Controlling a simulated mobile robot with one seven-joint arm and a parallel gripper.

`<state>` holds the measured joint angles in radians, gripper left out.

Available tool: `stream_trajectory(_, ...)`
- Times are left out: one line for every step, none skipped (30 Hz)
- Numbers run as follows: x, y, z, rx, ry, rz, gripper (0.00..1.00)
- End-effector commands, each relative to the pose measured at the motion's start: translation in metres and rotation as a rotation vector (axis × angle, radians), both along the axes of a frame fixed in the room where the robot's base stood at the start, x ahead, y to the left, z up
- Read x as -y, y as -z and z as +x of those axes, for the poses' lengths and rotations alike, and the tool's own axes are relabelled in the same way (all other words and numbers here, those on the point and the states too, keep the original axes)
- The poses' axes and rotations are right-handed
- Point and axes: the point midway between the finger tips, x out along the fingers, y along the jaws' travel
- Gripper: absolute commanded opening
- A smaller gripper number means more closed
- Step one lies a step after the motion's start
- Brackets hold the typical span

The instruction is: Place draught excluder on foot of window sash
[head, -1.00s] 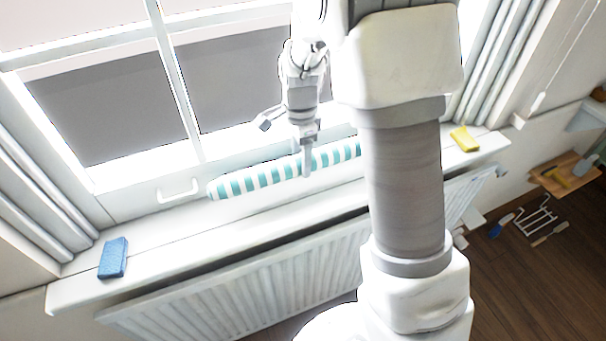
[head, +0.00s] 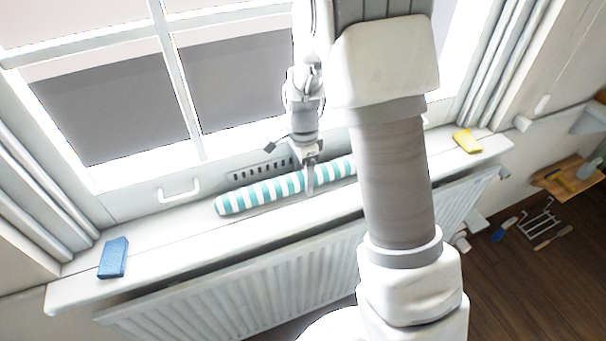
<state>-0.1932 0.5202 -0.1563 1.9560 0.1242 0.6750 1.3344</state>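The draught excluder (head: 262,195) is a long roll with teal and white stripes. It lies lengthwise along the window sill, in front of the foot of the window sash (head: 140,203), with a gap between them at the left. Its right end is hidden behind my arm. My gripper (head: 311,181) points down over the roll, with one finger visible across its near side. The other finger is hidden, but the gripper appears shut on the roll. I cannot tell whether the roll touches the sill.
A slotted grey vent (head: 258,168) shows behind the roll, right of a white sash handle (head: 179,190). A blue block (head: 113,258) and a yellow block (head: 466,140) sit on the sill (head: 190,240). A radiator (head: 240,285) is below.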

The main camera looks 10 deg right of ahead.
Motion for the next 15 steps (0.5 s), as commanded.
stream_trajectory(0.000, 0.000, 0.000, 0.000, 0.000, 0.000, 0.75)
stream_trajectory(0.000, 0.000, 0.000, 0.000, 0.000, 0.000, 0.75)
stream_trajectory(0.000, 0.000, 0.000, 0.000, 0.000, 0.000, 0.75)
stream_trajectory(0.000, 0.000, 0.000, 0.000, 0.000, 0.000, 0.75)
stream_trajectory(0.000, 0.000, 0.000, 0.000, 0.000, 0.000, 0.75)
stream_trajectory(0.000, -0.001, 0.000, 0.000, 0.000, 0.000, 0.75)
stream_trajectory(0.000, -0.002, 0.000, 0.000, 0.000, 0.000, 0.75)
stream_trajectory(0.000, -0.004, 0.000, 0.001, 0.000, 0.000, 0.75)
stream_trajectory(0.000, -0.007, 0.000, 0.002, 0.000, 0.000, 0.75)
stream_trajectory(0.000, -0.010, 0.001, 0.003, 0.000, 0.001, 0.75)
stream_trajectory(0.000, -0.014, 0.001, 0.004, -0.001, 0.001, 0.75)
stream_trajectory(0.000, -0.020, 0.001, 0.004, -0.001, 0.001, 0.75)
stream_trajectory(-0.001, -0.026, 0.001, 0.005, -0.001, 0.001, 0.75)
stream_trajectory(-0.001, -0.033, 0.001, 0.005, -0.001, 0.001, 0.75)
stream_trajectory(0.000, -0.041, 0.001, 0.006, 0.000, 0.001, 0.75)
